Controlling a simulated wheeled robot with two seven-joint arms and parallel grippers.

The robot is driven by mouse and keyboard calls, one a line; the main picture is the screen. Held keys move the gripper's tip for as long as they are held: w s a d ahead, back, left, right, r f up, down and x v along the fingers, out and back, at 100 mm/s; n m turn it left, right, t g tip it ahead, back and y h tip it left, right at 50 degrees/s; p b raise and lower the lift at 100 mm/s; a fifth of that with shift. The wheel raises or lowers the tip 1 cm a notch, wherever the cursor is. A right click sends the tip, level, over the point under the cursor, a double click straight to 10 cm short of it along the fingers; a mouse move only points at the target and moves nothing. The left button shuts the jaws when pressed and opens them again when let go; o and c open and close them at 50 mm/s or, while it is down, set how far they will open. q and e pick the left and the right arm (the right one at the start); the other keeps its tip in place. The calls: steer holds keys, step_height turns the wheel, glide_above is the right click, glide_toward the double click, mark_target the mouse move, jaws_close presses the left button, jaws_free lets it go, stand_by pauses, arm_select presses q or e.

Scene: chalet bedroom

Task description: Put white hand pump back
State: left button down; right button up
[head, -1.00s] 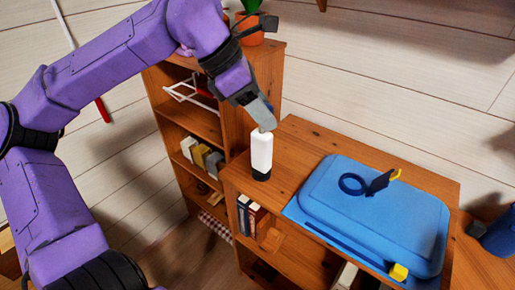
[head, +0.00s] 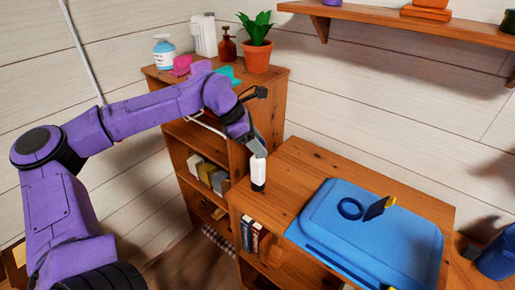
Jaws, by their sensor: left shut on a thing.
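The white hand pump (head: 258,172) is a slim white cylinder with a black lower end. It stands close to upright over the left part of the low wooden cabinet's top (head: 290,165). My left gripper (head: 258,153) comes from above and is shut on the pump's upper end. I cannot tell whether the pump's black end touches the cabinet top or hangs just above it. The fingers hide the pump's tip. My right gripper is not in view.
A blue case (head: 345,245) with a blue ring (head: 350,208) covers the cabinet's right part. A taller bookshelf (head: 275,82) behind bears a potted plant (head: 257,55), a white-and-blue bottle (head: 164,53) and a brown pump bottle (head: 226,45). A wall shelf (head: 390,20) hangs above.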

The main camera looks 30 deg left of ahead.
arm_select(q)
steer(key=shift+f+p, duration=0.6)
steer(key=shift+f, duration=0.8)
steer(key=c, duration=0.5)
jaws_free()
steer(key=shift+c, duration=0.2)
steer(key=shift+s, duration=0.1)
steer(key=b+v, duration=0.2)
steer(key=v, duration=1)
